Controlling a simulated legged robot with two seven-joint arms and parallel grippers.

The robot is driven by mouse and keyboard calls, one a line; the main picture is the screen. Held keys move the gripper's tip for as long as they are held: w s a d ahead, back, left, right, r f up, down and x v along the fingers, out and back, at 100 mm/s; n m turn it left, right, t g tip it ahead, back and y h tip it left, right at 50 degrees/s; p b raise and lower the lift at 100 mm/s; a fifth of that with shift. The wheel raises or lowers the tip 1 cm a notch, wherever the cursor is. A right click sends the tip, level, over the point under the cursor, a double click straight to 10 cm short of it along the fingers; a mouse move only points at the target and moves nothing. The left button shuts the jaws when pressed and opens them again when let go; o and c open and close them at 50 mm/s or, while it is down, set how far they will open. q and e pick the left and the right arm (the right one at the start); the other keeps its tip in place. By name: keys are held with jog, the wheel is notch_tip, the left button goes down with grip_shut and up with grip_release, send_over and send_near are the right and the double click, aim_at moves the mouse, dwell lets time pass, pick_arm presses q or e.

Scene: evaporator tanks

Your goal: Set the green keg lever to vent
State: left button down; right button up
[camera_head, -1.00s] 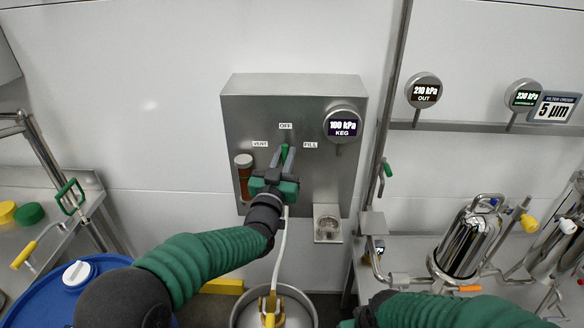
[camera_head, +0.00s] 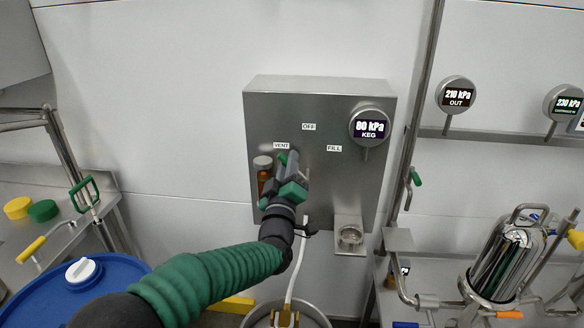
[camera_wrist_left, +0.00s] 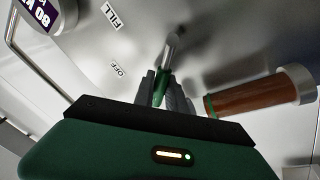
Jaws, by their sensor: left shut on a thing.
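The green keg lever (camera_head: 283,158) is on the front of the steel box (camera_head: 318,88), tilted to the left toward the VENT label (camera_head: 281,146). My left gripper (camera_head: 287,163) is shut on the lever, and its fingers hide most of it. In the left wrist view the lever (camera_wrist_left: 160,88) shows green between the fingers (camera_wrist_left: 163,95). The OFF label (camera_head: 308,127) is at the top and the FILL label (camera_head: 334,148) at the right. The KEG gauge (camera_head: 370,128) reads 80 kPa. My right gripper is out of view.
A brown cylinder (camera_head: 264,180) on the box is close left of my left gripper, also in the left wrist view (camera_wrist_left: 250,98). A blue drum (camera_head: 110,290) stands at lower left, and a steel filter housing (camera_head: 505,262) at right.

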pick_arm(q)
jog(key=shift+f+n, duration=0.3)
jog(key=shift+f, duration=0.15)
jog(key=c, duration=1.4)
grip_release()
jog(key=shift+o, duration=0.2)
jog(key=shift+r, duration=0.15)
jog(key=shift+r, duration=0.1)
jog(key=p+v, duration=0.1)
jog(key=v, duration=1.6)
jog(key=shift+d, duration=0.1)
